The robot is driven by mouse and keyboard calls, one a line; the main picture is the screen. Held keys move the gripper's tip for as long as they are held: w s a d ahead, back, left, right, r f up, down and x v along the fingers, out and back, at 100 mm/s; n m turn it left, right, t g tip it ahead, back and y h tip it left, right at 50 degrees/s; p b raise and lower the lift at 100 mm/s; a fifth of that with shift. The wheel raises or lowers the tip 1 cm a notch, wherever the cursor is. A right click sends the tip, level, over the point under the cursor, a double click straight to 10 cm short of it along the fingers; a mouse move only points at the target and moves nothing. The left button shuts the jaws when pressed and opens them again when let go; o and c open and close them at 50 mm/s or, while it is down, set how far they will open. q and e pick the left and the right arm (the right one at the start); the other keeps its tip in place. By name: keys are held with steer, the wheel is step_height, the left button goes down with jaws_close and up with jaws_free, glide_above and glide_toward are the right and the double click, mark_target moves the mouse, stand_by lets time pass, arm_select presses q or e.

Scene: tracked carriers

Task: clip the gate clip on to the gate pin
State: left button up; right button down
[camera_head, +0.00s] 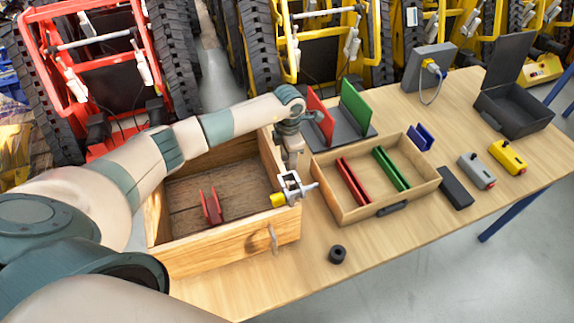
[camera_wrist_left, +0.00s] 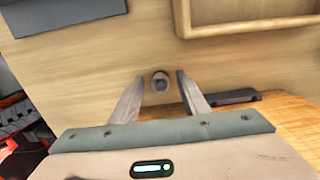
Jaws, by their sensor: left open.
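My left gripper (camera_head: 293,190) is open above the front right corner of the large wooden crate (camera_head: 215,252). A short yellow cylinder (camera_head: 278,200) shows right beside its fingers; I cannot tell whether it touches them. A small tan hook-shaped piece (camera_head: 273,240) is on the outside of the crate's front wall, below the gripper. It may be the gate clip, and the yellow cylinder may be the gate pin, but I cannot be sure. In the left wrist view, a small round piece with a dark centre (camera_wrist_left: 160,81) shows between the open fingers (camera_wrist_left: 158,92). My right gripper is out of view.
A red bracket (camera_head: 211,207) stands in the crate. A shallow tray (camera_head: 324,192) holds red and green plates. A black ring (camera_head: 337,254) lies in front. A rack, a grey box (camera_head: 428,68) and an open dark case (camera_head: 515,108) stand behind and right. The front table is mostly clear.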

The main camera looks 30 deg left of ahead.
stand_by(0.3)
arm_select(q)
jaws_close()
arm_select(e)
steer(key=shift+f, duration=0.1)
